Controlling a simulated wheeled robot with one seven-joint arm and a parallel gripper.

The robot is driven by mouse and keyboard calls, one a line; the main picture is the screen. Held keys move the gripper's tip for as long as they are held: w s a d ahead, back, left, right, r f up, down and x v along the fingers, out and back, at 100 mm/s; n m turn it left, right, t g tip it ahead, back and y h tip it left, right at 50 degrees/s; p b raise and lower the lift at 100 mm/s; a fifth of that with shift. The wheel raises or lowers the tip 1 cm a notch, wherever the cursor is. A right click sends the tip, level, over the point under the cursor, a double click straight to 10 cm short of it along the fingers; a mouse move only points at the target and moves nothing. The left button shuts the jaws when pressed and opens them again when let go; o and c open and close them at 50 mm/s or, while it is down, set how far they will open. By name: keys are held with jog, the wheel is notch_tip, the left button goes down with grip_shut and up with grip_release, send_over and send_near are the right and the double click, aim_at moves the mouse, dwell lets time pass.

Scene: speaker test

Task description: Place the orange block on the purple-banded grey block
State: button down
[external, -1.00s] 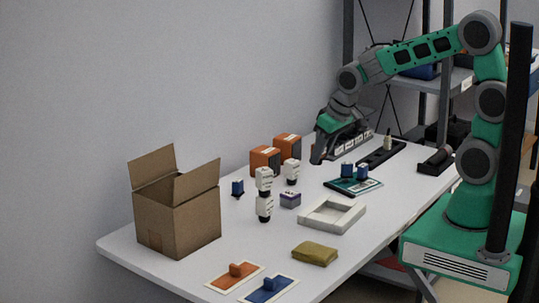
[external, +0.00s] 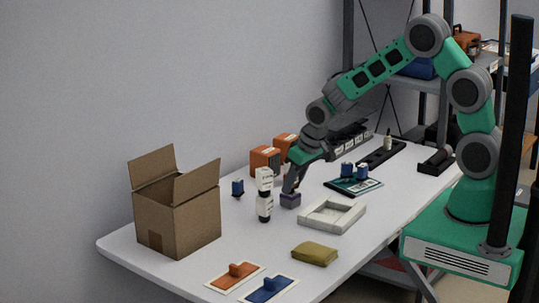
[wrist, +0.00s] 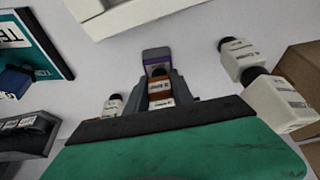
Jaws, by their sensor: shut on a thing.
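My gripper (wrist: 160,92) is shut on a small orange block (wrist: 160,88) with a white label, seen between the fingers in the wrist view. The grey block with a purple band (wrist: 156,55) shows just beyond the held block in that view. In the external view my gripper (external: 289,187) points down close above the purple-banded grey block (external: 290,201), which sits on the table. The held orange block cannot be made out there. I cannot tell whether the two blocks touch.
White-and-black pieces (external: 264,195) stand just left of my gripper; another (wrist: 113,103) shows left in the wrist view. A pale open frame (external: 333,228) lies to the right. Larger orange boxes (external: 265,160) stand behind. An open cardboard box (external: 178,215) is at left.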

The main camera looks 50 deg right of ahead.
jog(key=c, duration=1.1)
grip_release()
jog(key=shift+s+r, duration=0.1)
jog(key=shift+r, duration=0.35)
jog(key=v, duration=1.2)
jog(key=s+d+r, duration=0.1)
jog(key=s+d, duration=0.1)
jog(key=s, duration=0.8)
jog(key=s+d+r+g, duration=0.1)
jog(key=s, duration=0.8)
jog(key=shift+s+d+r+b, duration=0.3)
jog(key=shift+s+d, duration=0.05)
jog(key=shift+s, duration=0.05)
jog(key=shift+r, duration=0.2)
